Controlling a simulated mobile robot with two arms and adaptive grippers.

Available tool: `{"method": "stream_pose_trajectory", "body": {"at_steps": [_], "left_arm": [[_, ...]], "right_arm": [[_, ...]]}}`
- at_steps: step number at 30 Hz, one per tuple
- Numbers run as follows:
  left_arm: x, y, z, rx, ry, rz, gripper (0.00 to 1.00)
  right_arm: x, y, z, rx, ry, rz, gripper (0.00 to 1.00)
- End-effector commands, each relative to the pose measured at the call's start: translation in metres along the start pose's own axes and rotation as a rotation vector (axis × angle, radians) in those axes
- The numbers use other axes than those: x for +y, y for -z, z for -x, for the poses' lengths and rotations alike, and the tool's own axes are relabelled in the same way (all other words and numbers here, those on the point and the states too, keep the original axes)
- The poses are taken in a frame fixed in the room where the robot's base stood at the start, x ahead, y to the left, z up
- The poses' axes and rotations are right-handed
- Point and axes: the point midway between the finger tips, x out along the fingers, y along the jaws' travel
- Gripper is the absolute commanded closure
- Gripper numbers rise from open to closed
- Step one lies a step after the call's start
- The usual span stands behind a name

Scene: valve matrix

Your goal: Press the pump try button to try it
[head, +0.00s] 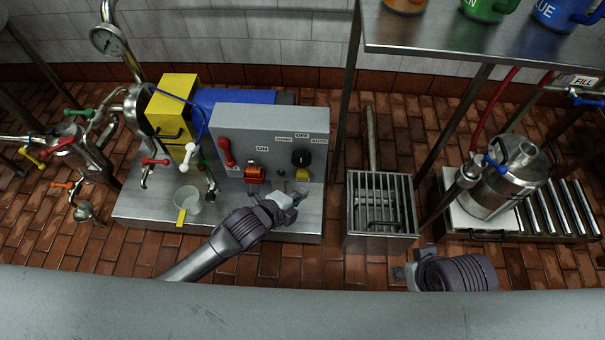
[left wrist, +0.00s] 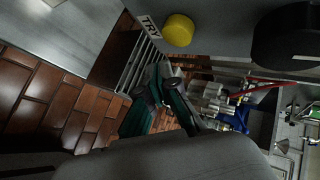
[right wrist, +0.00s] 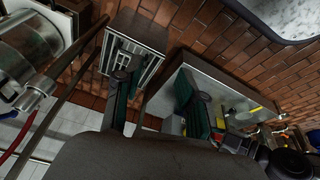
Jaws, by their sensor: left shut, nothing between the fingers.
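The yellow try button (head: 302,174) sits low on the right of the grey control panel (head: 240,125). In the left wrist view the button (left wrist: 179,30) stands out beside a TRY label (left wrist: 150,26). My left gripper (head: 297,195) is shut and empty, just below and in front of the button. A gap shows between its fingertips (left wrist: 158,78) and the button in the left wrist view. My right gripper (head: 400,274) is low at the front, right of the panel. In the right wrist view its fingers (right wrist: 160,80) are spread with nothing between them.
A grated drain box (head: 381,212) and a steel keg (head: 500,185) are to the right.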

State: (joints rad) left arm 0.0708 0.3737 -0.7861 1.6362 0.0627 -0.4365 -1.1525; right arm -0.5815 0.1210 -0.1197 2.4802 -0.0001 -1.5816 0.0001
Motion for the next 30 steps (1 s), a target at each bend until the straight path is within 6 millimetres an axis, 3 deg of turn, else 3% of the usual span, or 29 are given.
{"method": "stream_pose_trajectory", "body": {"at_steps": [3,11,30], "left_arm": [[0.004,0.007,0.010,0.001,-0.001,0.000,1.00],[0.014,0.016,0.023,0.001,0.001,0.001,1.00],[0.016,0.017,0.024,0.001,0.002,0.000,1.00]], "right_arm": [[0.001,0.005,0.010,0.006,0.000,-0.001,0.60],[-0.001,0.005,-0.020,-0.010,0.003,0.000,0.60],[-0.001,0.004,-0.024,-0.012,0.003,0.001,0.60]]}}
